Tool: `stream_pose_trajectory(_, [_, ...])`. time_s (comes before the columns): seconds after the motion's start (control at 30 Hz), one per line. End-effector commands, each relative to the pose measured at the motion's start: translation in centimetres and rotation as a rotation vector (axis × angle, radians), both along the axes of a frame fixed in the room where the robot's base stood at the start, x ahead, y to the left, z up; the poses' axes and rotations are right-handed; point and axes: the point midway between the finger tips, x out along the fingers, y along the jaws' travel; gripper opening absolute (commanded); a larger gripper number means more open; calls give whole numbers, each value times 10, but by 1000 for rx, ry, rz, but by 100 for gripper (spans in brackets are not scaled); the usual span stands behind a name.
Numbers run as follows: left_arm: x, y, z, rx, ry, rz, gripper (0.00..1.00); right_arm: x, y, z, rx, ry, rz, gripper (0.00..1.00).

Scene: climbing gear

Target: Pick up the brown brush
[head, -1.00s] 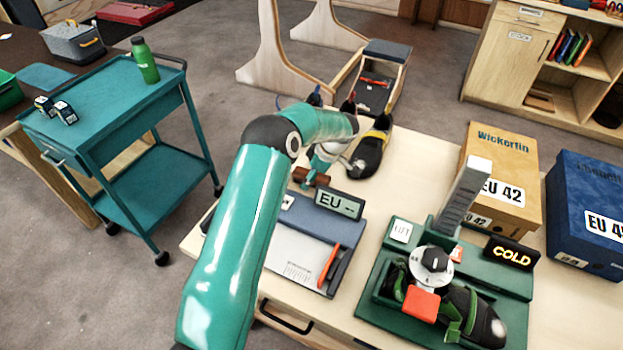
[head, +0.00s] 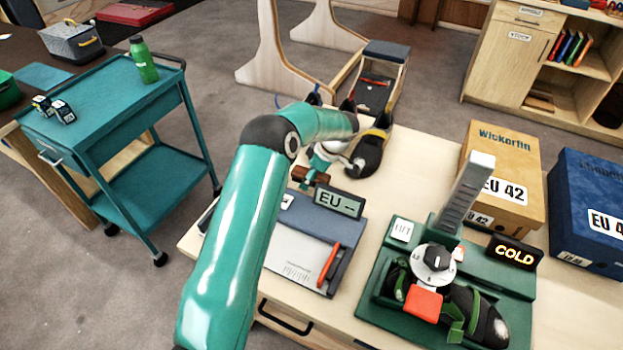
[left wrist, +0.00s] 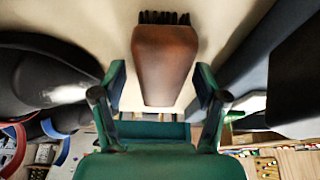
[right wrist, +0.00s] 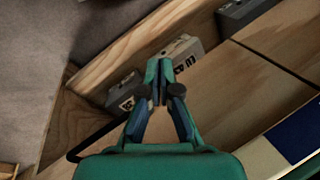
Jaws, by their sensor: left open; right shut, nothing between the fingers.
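The brown brush (left wrist: 165,62) lies ahead of my left gripper (left wrist: 160,95) in the left wrist view. It has a brown wooden body and dark bristles at its far end. My left gripper is open, with one finger on each side of the brush's near end. I cannot tell whether the fingers touch it. In the head view the brush (head: 302,176) shows partly behind my left arm, and the gripper is mostly hidden there. My right gripper (right wrist: 160,64) is shut and empty in the right wrist view, over wooden boards and grey boxes.
Black climbing shoes (head: 369,154) stand beside the brush. A measuring device with an EU display (head: 339,202) is in front of it. A green fixture (head: 375,325) holds another shoe. Shoe boxes (head: 508,160) stand at the right. A teal cart (head: 95,95) is at the left.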

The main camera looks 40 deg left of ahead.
Motion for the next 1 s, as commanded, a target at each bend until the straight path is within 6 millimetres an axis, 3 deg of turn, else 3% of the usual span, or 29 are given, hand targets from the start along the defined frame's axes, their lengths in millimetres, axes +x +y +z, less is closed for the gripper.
stream_pose_trajectory(0.43, [0,0,-1,0,0,0,73,0,0,-2,0,0,0,0])
stream_pose_trajectory(0.83, [-1,1,-1,0,0,1,7,0,0,-2,0,0,0,0])
stream_pose_trajectory(1.0, [0,1,-1,0,0,1,7,0,0,-2,0,0,0,0])
